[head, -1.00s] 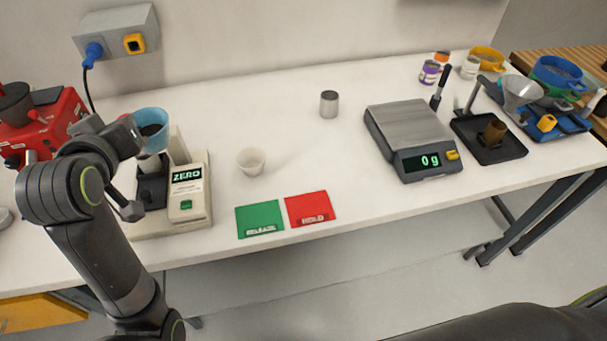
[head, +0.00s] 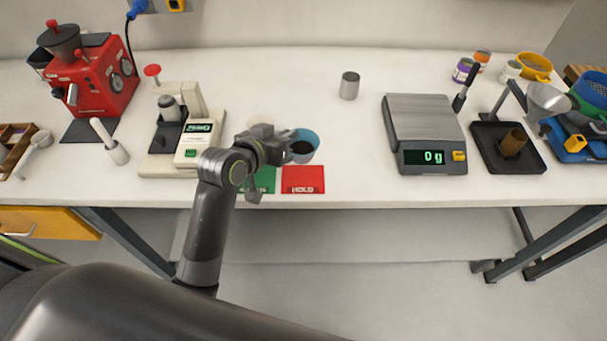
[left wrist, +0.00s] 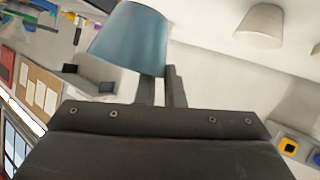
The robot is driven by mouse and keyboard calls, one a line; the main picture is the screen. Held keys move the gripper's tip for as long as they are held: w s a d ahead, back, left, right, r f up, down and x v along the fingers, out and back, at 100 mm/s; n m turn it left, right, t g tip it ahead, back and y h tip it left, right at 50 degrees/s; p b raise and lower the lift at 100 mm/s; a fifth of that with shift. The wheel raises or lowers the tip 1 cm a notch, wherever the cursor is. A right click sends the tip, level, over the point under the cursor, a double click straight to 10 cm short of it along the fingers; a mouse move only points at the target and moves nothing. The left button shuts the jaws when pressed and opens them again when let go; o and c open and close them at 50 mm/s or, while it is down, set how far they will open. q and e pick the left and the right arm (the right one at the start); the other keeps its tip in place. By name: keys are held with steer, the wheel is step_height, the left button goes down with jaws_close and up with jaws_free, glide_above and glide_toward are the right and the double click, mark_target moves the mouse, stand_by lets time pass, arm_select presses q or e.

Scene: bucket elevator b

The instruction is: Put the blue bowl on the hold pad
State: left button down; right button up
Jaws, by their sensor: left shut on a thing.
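The blue bowl (head: 304,144) is held by my left gripper (head: 284,142), with dark contents showing inside it. It is above and slightly behind the red hold pad (head: 303,181), near the pad's far edge. The gripper is shut on the bowl's left side. In the left wrist view the bowl (left wrist: 131,38) sits at the fingertips (left wrist: 158,82), its wall against them. The green release pad (head: 265,180) lies left of the hold pad, partly hidden by my left arm. My right gripper is not in view.
A white cup (head: 262,121) stands just behind the left gripper, mostly hidden. A metal cup (head: 349,86) stands further back. The scale (head: 424,133) reading 0 g is to the right. The cream device (head: 185,140) stands left. Table between hold pad and scale is clear.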

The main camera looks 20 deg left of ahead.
arm_select(q)
step_height(320, 180, down, 5)
steer(key=shift+d+f, duration=0.15)
steer(key=shift+f, duration=2)
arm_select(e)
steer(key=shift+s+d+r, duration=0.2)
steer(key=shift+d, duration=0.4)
arm_select(q)
steer(key=c, duration=1.5)
jaws_free()
steer(key=shift+c, duration=0.2)
steer(key=shift+s, duration=0.15)
steer(key=b+v, duration=0.1)
steer(key=v, duration=1.1)
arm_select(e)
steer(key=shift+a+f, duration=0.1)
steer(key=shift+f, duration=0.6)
